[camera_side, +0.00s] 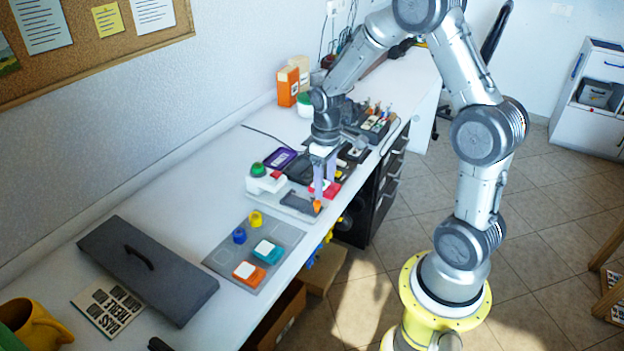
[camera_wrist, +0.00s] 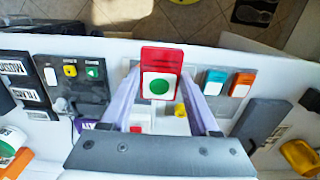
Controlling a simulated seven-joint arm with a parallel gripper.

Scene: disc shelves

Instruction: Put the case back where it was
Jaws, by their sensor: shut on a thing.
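My gripper (camera_wrist: 156,105) is shut on a red case with a white label and a green dot (camera_wrist: 158,86) in the wrist view. The case stands between the two pale fingers, its top edge pointing away from the camera. In the side view my gripper (camera_side: 320,190) points down over the table, with the red of the case (camera_side: 331,189) beside the fingers. A grey mat (camera_side: 222,256) to its left holds a teal case (camera_side: 268,251) and an orange case (camera_side: 248,273). Whether the held case touches anything below is unclear.
Yellow (camera_side: 256,218) and blue (camera_side: 239,236) pieces stand on the mat. A dark handled slab (camera_side: 150,269) lies at the near left. Dark trays with small items (camera_side: 374,124) sit farther back.

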